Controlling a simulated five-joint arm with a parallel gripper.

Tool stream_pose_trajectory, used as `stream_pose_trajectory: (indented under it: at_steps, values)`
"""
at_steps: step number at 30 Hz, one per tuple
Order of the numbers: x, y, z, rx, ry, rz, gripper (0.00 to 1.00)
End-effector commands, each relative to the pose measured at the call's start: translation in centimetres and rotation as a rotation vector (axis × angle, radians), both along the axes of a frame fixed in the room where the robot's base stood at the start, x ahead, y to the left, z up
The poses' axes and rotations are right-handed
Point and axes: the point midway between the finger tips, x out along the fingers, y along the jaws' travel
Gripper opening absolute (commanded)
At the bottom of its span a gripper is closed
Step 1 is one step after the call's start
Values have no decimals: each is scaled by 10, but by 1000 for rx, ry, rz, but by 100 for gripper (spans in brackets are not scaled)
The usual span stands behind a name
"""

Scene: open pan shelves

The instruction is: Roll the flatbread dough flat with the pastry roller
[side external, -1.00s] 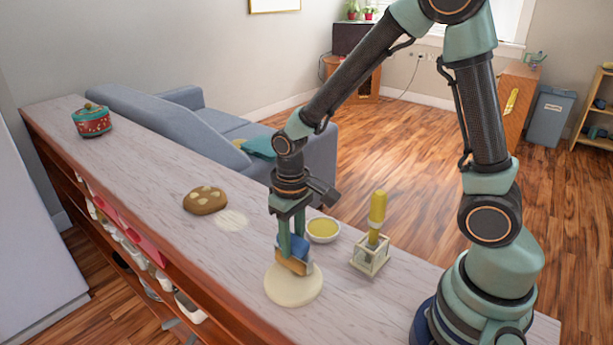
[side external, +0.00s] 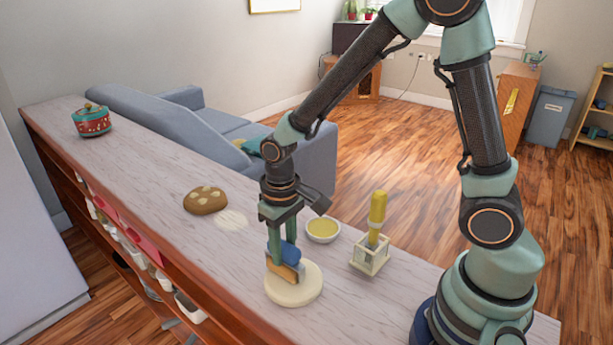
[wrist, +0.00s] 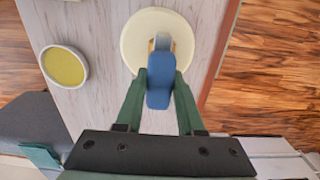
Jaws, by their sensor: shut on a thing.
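The flatbread dough (side external: 295,289) is a pale cream disc lying on the counter in front of my arm; it also shows at the top of the wrist view (wrist: 133,40). My gripper (side external: 282,252) is shut on the blue handle of the pastry roller (side external: 289,254). The roller's tan lower part is at the dough's far-left side in the side view, low over it or touching; I cannot tell which. In the wrist view the blue handle (wrist: 159,88) sits between my two green fingers, and its far end overlaps the dough's lower edge.
A white bowl of yellow liquid (side external: 323,230) and a stand (side external: 369,257) holding a yellow-handled tool (side external: 377,213) are to the right. A brown loaf (side external: 205,200) lies beside a pale floury patch (side external: 231,220). A red-and-green pot (side external: 92,122) stands at the far end.

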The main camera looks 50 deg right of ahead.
Motion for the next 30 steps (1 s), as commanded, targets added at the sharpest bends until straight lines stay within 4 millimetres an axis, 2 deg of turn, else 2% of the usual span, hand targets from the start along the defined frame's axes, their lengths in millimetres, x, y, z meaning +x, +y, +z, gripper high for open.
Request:
stream_pose_trajectory:
  at_steps: [9,21,30]
  values:
    - [0,2,0,0,1,2,0]
    - [0,20,-1,0,1,1,0]
    - [0,21,-1,0,1,1,0]
